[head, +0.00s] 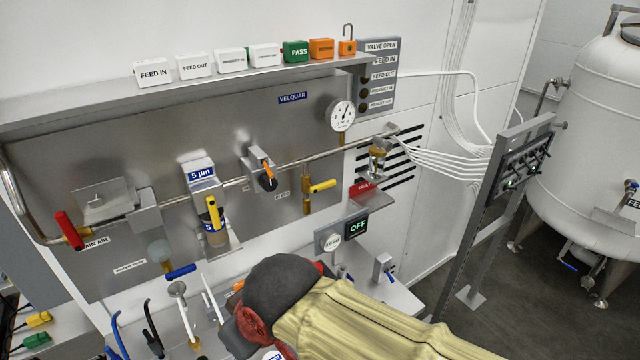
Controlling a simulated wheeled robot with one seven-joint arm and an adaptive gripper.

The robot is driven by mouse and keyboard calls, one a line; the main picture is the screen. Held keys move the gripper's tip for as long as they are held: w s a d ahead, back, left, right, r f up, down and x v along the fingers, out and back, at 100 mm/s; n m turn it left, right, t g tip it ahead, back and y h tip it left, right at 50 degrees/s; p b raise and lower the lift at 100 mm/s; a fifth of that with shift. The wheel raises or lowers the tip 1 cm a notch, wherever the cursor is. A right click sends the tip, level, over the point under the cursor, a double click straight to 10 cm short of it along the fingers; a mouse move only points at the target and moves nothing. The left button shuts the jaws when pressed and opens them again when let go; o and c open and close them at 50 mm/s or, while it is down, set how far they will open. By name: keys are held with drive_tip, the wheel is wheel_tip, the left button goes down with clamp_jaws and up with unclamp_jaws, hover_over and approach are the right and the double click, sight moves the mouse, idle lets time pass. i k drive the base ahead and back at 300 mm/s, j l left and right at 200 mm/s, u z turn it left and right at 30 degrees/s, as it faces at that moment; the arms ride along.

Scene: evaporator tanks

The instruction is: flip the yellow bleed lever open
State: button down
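A yellow lever (322,186) sticks out to the right, nearly level, from an upright brass valve below the pipe and the dial gauge. My gripper (252,332) is at the bottom centre, below and apart from both, with red parts showing. My dark wrist and tan-sleeved arm cover part of it, and its fingertips cannot be made out.
A gauge (341,115) hangs above. Hooked tools (152,330) stand at lower left. A post (478,220) stands right.

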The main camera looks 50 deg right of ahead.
sight(317, 188)
drive_tip(key=z, duration=1.45)
